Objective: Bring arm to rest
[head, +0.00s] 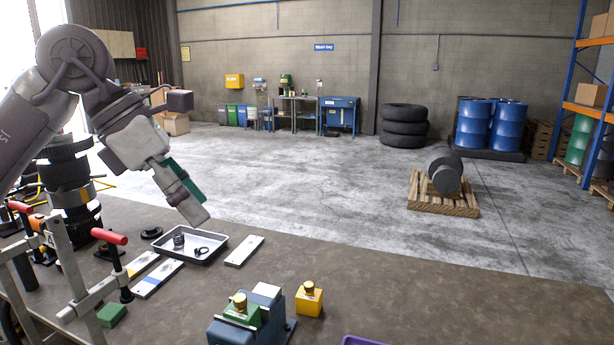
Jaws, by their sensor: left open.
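My left arm comes in from the left and bends down over the bench. My left gripper (196,212) points down and to the right, just above the back edge of a tray (213,256). It is open and nothing shows between its fingers. The tray is shallow with a pale rim and holds small dark parts, among them a black ring-like piece (201,252). My right gripper is not in view.
The bench's right side is mostly clear.

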